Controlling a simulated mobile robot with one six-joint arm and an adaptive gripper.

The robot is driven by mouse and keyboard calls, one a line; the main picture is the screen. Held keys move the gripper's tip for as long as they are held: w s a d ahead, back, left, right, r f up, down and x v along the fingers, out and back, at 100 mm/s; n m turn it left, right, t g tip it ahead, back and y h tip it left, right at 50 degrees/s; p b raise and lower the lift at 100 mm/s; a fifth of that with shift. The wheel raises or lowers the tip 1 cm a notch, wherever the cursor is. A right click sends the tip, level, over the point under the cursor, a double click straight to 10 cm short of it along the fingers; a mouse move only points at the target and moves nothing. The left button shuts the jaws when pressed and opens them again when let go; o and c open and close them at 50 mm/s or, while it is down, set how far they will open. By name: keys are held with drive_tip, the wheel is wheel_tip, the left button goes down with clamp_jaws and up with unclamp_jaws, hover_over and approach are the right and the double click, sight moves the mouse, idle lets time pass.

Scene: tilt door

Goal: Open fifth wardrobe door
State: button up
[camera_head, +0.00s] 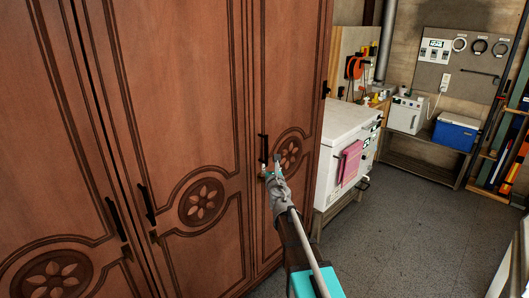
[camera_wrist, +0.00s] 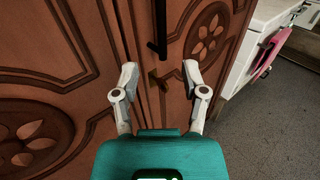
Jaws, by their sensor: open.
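The brown wooden wardrobe (camera_head: 170,70) fills the left of the head view, its visible doors shut. The rightmost door (camera_head: 295,65) has a carved flower and a dark vertical handle (camera_head: 263,147) on its left edge. This handle also shows at the top of the wrist view (camera_wrist: 158,25). A small brass key or latch (camera_wrist: 160,78) sits just below it. My gripper (camera_head: 272,166) is open and empty, close to the door. In the wrist view its fingers (camera_wrist: 159,73) stand on either side of the brass piece, and contact cannot be told.
A white appliance (camera_head: 345,130) with a pink towel (camera_head: 350,162) stands right of the wardrobe. Farther back are a shelf with a blue cooler (camera_head: 455,131) and a rack (camera_head: 500,150) at the right. The grey floor (camera_head: 410,220) in front is clear.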

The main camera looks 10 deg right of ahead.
sight(267, 151)
drive_tip(key=w, duration=1.3)
drive_tip(key=shift+w+d, duration=0.25)
drive_tip(key=shift+d, duration=0.05)
clamp_jaws()
